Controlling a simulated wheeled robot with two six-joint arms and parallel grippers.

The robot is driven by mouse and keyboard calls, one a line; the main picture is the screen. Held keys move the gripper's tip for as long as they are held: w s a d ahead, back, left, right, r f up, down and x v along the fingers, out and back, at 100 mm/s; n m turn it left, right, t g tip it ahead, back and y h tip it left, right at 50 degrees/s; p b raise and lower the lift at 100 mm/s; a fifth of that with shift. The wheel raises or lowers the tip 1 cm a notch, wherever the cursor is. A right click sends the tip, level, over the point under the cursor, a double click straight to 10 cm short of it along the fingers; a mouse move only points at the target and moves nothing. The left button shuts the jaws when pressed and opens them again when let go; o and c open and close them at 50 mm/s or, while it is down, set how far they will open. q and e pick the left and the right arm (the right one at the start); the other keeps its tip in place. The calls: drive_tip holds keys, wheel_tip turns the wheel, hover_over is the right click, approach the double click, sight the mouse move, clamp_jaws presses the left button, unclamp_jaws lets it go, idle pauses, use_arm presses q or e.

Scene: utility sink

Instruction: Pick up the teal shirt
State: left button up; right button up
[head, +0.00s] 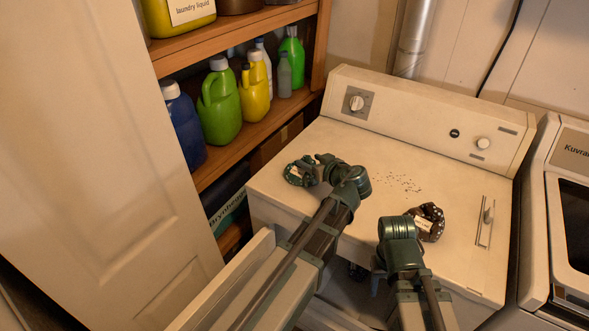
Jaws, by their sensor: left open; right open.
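A small crumpled teal piece with brown and pale patches (297,173) is at the left side of the white machine's top. It looks like the teal shirt, though it is small and partly covered. My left gripper (319,168) is open right beside it, on its right. I cannot tell whether they touch. My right gripper (411,221) is open over the machine's front part, mostly hidden by its own wrist. A dark brown, white-spotted piece (436,219) shows just right of it; contact is unclear.
The white machine (345,133) has a raised back panel with knobs. Dark specks (397,182) lie on its top, which is otherwise largely clear. Wooden shelves (240,150) with several bottles stand at the left. Another machine (570,190) stands at the right.

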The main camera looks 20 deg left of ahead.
use_arm(q)
drive_tip(key=shift+w+a, duration=0.1)
drive_tip(key=shift+d+r, duration=0.1)
drive_tip(key=shift+d, duration=0.15)
drive_tip(key=shift+c, duration=0.4)
drive_tip(key=shift+a, duration=0.1)
clamp_jaws()
use_arm(e)
drive_tip(key=shift+r, duration=0.1)
